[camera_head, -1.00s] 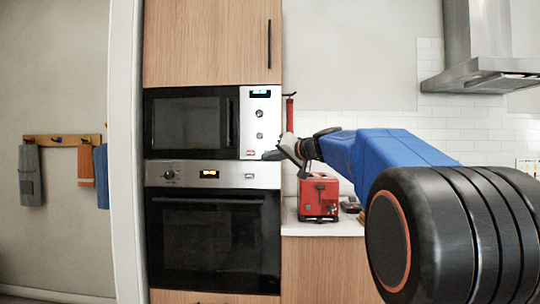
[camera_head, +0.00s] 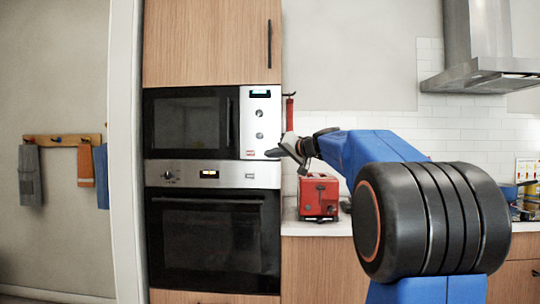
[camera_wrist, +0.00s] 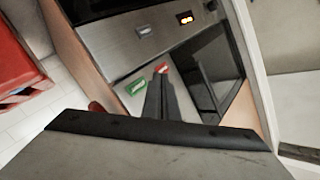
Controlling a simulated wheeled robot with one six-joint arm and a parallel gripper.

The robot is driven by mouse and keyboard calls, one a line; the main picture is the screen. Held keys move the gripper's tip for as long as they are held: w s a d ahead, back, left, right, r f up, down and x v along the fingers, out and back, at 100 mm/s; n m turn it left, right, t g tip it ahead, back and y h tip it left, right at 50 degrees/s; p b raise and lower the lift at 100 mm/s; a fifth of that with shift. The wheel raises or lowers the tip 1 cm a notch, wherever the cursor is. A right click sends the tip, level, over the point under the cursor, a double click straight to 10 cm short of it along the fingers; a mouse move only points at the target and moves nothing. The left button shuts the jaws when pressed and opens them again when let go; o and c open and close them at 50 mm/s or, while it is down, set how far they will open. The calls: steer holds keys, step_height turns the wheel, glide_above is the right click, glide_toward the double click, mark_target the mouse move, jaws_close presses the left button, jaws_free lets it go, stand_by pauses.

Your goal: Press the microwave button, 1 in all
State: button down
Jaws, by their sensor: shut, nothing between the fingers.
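The microwave (camera_head: 190,124) is built into a tall cabinet, with a dark door and a pale control panel (camera_head: 260,118) on its right. A red button (camera_head: 250,153) is low on that panel. In the wrist view the red button (camera_wrist: 161,68) shows just past my fingertips, and a green button (camera_wrist: 136,86) lies to their left. My gripper (camera_head: 272,153) is shut and empty at the panel's lower right corner, and it hides the green button in the head view. The fingers (camera_wrist: 161,75) also show in the wrist view. I cannot tell whether they touch the panel.
An oven (camera_head: 212,240) with a steel control strip sits directly below the microwave. A red appliance (camera_head: 319,196) stands on the counter to the right, below my arm. A range hood (camera_head: 485,60) is at upper right. Towels (camera_head: 30,175) hang at left.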

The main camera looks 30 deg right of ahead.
steer(key=shift+w+d, duration=0.65)
steer(key=shift+w, duration=0.3)
steer(key=shift+w+d, duration=0.6)
steer(key=shift+w, duration=0.3)
steer(key=shift+w, duration=0.1)
stand_by(0.7)
steer(key=shift+w+d, duration=0.2)
steer(key=shift+w, duration=0.05)
